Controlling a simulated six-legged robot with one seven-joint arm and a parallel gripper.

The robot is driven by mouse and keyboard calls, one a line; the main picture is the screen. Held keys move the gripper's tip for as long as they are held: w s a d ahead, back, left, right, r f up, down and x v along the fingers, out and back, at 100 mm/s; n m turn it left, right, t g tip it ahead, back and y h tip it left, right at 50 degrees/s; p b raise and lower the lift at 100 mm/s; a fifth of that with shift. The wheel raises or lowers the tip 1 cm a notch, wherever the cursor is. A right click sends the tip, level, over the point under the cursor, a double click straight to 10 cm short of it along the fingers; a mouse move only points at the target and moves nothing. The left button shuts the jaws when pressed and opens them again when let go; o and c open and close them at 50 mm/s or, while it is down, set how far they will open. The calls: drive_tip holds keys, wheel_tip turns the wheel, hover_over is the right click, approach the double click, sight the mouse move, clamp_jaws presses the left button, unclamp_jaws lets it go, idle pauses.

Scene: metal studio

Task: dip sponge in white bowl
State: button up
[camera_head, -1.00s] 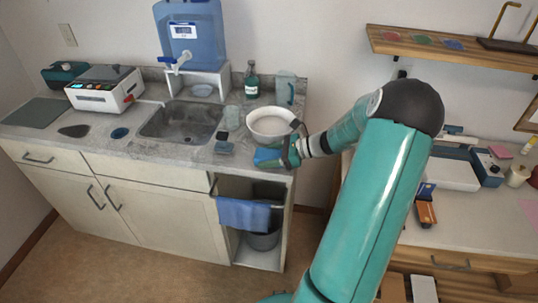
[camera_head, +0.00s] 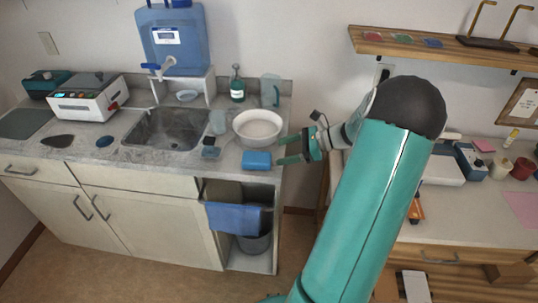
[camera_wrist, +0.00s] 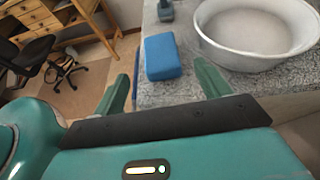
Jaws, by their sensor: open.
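The white bowl (camera_head: 257,128) stands upright at the right end of the stone counter; it also shows at the upper right in the wrist view (camera_wrist: 262,58). A blue sponge (camera_head: 257,160) lies flat on the counter in front of the bowl, near the front edge; the wrist view shows it (camera_wrist: 162,57) ahead of the fingers. My gripper (camera_head: 284,150) is open and empty, just right of the sponge and apart from it. In the wrist view its two green fingers (camera_wrist: 163,92) are spread, and the sponge lies beyond their tips.
A small dark item (camera_head: 210,152) lies left of the sponge. The sink (camera_head: 165,130), a clear cup (camera_head: 218,122), a soap bottle (camera_head: 237,88) and a clear jug (camera_head: 270,92) are farther left and behind. A blue towel (camera_head: 234,217) hangs below the counter front.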

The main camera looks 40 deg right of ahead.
drive_tip(key=shift+v, duration=1.75)
